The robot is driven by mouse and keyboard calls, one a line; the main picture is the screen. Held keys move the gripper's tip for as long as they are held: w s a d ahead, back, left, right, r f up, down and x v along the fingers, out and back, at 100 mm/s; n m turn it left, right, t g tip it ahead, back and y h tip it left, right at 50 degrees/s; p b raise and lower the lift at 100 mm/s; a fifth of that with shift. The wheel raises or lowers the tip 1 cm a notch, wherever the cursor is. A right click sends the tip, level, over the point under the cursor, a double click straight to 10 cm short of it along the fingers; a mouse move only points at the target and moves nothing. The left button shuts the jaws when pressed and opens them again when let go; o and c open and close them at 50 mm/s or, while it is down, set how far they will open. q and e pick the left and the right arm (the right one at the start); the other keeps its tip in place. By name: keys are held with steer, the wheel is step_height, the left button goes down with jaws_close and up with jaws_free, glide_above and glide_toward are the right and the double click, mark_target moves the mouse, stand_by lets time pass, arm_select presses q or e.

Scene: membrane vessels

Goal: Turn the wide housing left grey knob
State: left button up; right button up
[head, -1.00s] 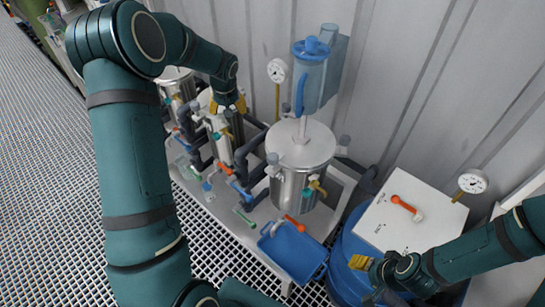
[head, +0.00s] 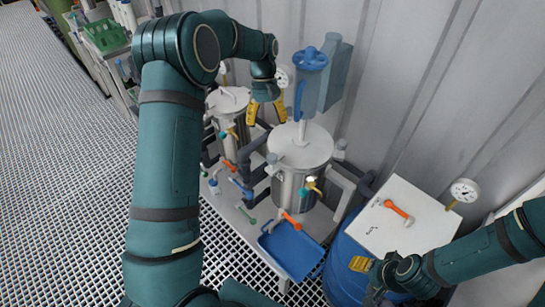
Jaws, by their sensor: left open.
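The wide housing (head: 298,172) is the larger steel vessel with a pale round lid, in the middle of the head view. Its left grey knob (head: 272,158) sits at the left edge of the lid. A similar grey knob (head: 341,146) is at the right edge. My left gripper (head: 267,112) is open and empty, its two yellow fingers pointing down above and behind the left knob, apart from it. My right gripper (head: 362,264) is low at the right, over a blue drum; whether its fingers are open is unclear.
A narrower steel vessel (head: 226,104) stands to the left, with pipes and coloured valve handles around it. A blue tray (head: 291,250) lies in front. A white board with an orange handle (head: 398,211) is at the right.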

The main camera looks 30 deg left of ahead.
mark_target(272, 156)
arm_select(q)
steer(key=x, duration=0.7)
steer(key=d+x, duration=0.1)
steer(key=x, duration=0.3)
steer(key=shift+s+d, duration=0.15)
steer(key=shift+s, duration=0.2)
steer(key=shift+f, duration=0.1)
